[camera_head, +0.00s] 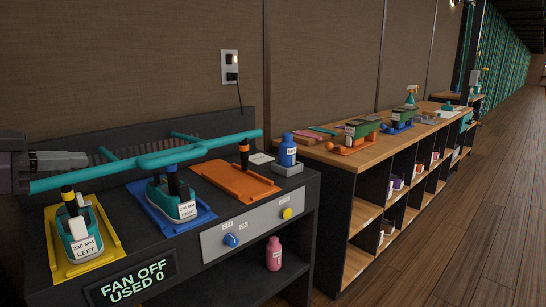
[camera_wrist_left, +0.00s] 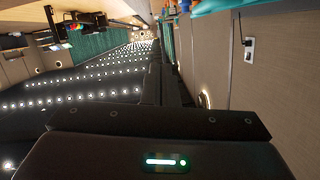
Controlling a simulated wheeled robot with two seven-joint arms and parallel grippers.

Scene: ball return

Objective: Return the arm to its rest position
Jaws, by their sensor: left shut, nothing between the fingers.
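My left gripper (camera_head: 80,160) comes in from the left edge in the head view. It is shut and empty, beside the left end of the teal rail (camera_head: 150,162) of the ball return and above the dark counter (camera_head: 135,205). I cannot tell whether it touches the rail. In the left wrist view a dark body with a green light fills the bottom, and the room appears turned on its side. My right gripper is not in view.
A teal shoe-like device marked LEFT (camera_head: 82,240) stands on a yellow tray (camera_head: 112,249). Another (camera_head: 180,204) stands on a blue tray (camera_head: 153,215). A wooden shelf unit (camera_head: 345,165) continues right; the floor (camera_head: 470,210) is clear.

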